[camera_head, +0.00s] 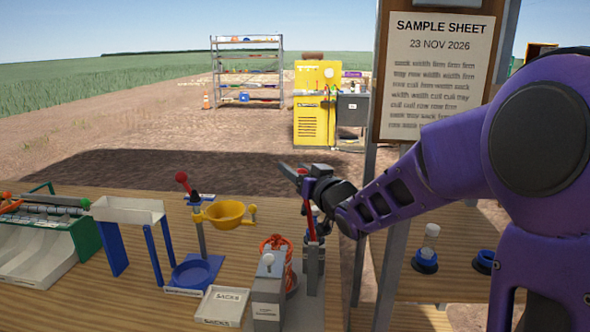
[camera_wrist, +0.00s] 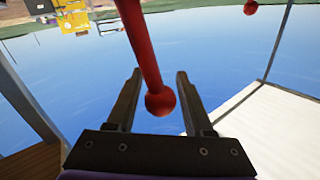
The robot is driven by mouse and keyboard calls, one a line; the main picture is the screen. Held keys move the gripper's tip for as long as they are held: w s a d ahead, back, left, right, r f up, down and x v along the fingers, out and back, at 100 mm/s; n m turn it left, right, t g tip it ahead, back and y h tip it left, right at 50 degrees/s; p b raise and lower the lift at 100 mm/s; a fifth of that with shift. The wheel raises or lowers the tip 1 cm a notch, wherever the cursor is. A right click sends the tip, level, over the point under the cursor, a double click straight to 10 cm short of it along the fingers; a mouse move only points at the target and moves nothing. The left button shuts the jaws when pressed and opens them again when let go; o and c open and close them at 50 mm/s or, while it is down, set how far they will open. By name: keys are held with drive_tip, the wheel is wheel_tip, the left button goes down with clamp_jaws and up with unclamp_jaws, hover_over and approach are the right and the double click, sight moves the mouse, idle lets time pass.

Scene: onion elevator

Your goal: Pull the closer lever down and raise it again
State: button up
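The closer lever is a red rod (camera_head: 308,218) rising nearly upright from a grey stand (camera_head: 316,265) on the wooden table. Its upper end is hidden behind my gripper in the head view. In the wrist view the red rod (camera_wrist: 146,45) ends in a round knob (camera_wrist: 160,101) lying between my fingers. My gripper (camera_wrist: 157,73) is open, with one finger on each side of the lever. The rod is close to the left finger and the knob close to the right one; I cannot tell whether they touch. My gripper also shows at the stand's top in the head view (camera_head: 291,171).
A second red-knobbed lever (camera_head: 183,178) stands to the left with a yellow bowl (camera_head: 225,215). A white tray (camera_head: 130,211) on blue legs and a "SACKS" box (camera_head: 222,306) share the table (camera_head: 100,305). The sample sheet board (camera_head: 436,75) stands close behind my arm.

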clamp_jaws()
idle(1.1)
